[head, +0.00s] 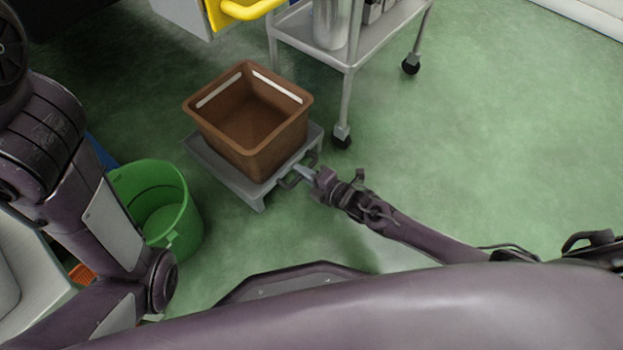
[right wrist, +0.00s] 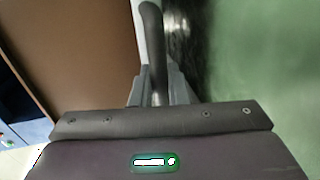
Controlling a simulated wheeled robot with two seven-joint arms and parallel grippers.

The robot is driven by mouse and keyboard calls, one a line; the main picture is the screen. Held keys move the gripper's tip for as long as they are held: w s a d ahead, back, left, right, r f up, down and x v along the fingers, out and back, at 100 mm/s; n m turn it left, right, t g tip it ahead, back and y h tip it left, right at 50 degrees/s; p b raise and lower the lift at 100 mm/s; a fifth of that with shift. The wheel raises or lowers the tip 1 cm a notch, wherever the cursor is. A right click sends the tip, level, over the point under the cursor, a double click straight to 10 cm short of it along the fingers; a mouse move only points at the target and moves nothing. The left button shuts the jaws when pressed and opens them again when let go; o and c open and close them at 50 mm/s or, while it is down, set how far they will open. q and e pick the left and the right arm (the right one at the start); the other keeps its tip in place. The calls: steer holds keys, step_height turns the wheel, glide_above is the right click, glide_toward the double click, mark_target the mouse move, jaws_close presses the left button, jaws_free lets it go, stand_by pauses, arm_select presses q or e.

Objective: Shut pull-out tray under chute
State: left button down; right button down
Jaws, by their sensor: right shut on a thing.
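A yellow part with a thick tubular yellow handle (head: 250,9) shows at the top of the head view, cut off by the frame; I cannot tell whether it is the pull-out tray. No chute is clearly seen. My right gripper (head: 303,173) is shut on the dark bar handle (right wrist: 152,40) of a low grey platform (head: 225,174). In the right wrist view the bar runs between the fingers. A brown open crate (head: 249,139) stands on the platform and looks empty. My left arm comes in from the left; its gripper is out of view.
A grey wheeled cart (head: 347,57) with a metal canister (head: 331,22) stands behind the platform. A green bucket (head: 180,206) is on the floor at left, near my left arm. An orange item (head: 82,274) lies lower left. The green floor at right is clear.

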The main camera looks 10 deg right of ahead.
steer(key=shift+w+a, duration=0.25)
steer(key=shift+w, duration=0.35)
steer(key=shift+r, duration=0.1)
steer(key=c, duration=1.7)
jaws_free()
steer(key=shift+w+a, duration=0.1)
steer(key=shift+o, duration=1.1)
steer(key=shift+a, duration=0.1)
